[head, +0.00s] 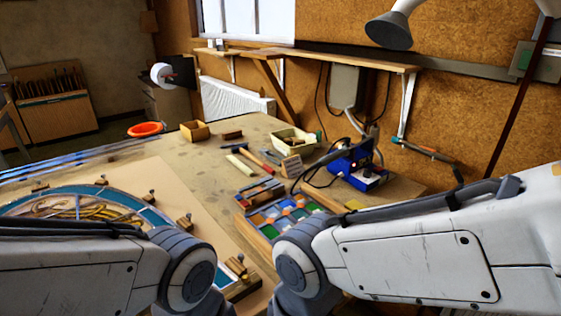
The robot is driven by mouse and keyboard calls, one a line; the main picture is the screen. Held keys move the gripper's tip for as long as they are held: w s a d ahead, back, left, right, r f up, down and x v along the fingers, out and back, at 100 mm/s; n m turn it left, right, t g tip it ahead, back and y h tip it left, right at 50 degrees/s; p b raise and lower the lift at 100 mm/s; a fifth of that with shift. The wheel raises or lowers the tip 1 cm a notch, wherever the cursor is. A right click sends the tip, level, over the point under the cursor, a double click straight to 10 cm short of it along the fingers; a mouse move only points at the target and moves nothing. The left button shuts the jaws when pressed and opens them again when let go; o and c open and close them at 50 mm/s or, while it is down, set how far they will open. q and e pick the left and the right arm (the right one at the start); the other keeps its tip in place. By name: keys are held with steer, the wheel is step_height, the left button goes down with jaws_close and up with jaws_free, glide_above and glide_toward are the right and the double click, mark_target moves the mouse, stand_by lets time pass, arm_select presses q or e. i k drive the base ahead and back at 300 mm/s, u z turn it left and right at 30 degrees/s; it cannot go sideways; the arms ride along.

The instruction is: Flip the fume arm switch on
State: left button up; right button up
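The grey fume arm hood (389,31) hangs at the upper right, in front of the cork-coloured wall. My left and right arms cross the bottom of the head view, well below and apart from the box. Both grippers are out of view, so their fingers and anything in them are hidden.
The bench (185,160) holds a round-topped leaded panel (80,203), a tray of coloured glass (290,214), a blue soldering station (356,168) and a cream bin (295,141). A wooden shelf (330,59) and a dark red pole (520,95) stand near the wall.

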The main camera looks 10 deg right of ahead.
mark_target(525, 58)
steer(key=z, duration=1.45)
